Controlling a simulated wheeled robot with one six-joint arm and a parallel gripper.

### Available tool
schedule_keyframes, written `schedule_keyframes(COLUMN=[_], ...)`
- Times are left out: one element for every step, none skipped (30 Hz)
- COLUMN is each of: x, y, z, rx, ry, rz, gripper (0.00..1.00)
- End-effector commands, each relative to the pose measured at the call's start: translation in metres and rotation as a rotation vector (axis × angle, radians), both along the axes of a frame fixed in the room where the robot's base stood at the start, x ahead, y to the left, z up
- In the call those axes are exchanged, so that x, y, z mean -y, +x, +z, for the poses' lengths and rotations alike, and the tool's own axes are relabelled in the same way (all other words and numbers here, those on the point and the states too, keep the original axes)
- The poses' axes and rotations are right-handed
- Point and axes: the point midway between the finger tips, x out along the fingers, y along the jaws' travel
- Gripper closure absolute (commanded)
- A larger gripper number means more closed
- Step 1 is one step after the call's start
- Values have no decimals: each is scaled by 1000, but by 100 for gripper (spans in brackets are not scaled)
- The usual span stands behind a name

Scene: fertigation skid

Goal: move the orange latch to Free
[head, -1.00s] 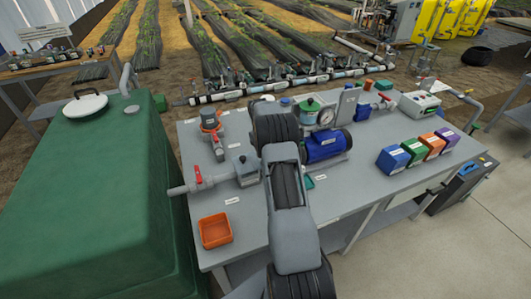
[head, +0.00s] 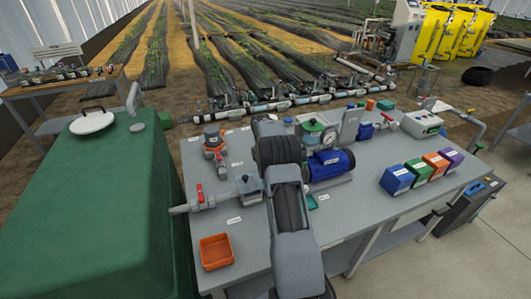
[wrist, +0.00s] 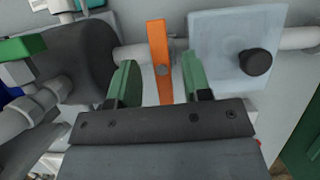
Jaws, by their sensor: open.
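The orange latch (wrist: 160,45) is a flat upright bar with a round grey pivot in the wrist view. It crosses in front of a pale pipe. My gripper (wrist: 159,64) is open, with one green finger on each side of the latch and a visible gap at both sides. The latch's lower part goes out of sight behind the gripper body. No Free marking can be read in the wrist view. In the head view my own arm covers the gripper and the latch cannot be made out.
A pale square plate with a black knob (wrist: 255,62) is right of the latch; a dark rounded body (wrist: 78,68) is left. On the grey bench (head: 350,215) stand a blue pump (head: 330,164), an orange tray (head: 216,252) and several coloured boxes. A green tank (head: 85,215) is at left.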

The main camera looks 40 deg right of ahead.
Motion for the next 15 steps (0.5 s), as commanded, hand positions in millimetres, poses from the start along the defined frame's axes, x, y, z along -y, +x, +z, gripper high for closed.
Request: schedule_keyframes(x=[1, 1, 2, 3, 3, 4, 4, 5, 5, 6, 6, 7, 7, 8, 8], y=[4, 6, 10, 12, 15, 18, 21, 23, 25, 27, 29, 31, 33, 34, 36], z=[7, 13, 21, 27, 33, 42, 48, 54, 61, 67, 71, 76, 80, 84, 89], rx=[5, 5, 5, 6, 6, 6, 5, 5, 4, 5, 4, 2, 4, 3, 3], ry=[-2, -2, -2, -2, -2, -2, -2, -2, -1, -2, -2, -1, -2, -2, -2], rz=[0, 0, 1, 1, 1, 1, 1, 1, 1, 0, 0, 0, 0, 0, 0], gripper=[55, 55, 55, 55, 55, 55, 55, 55, 55, 55, 55, 55, 55, 55, 55])
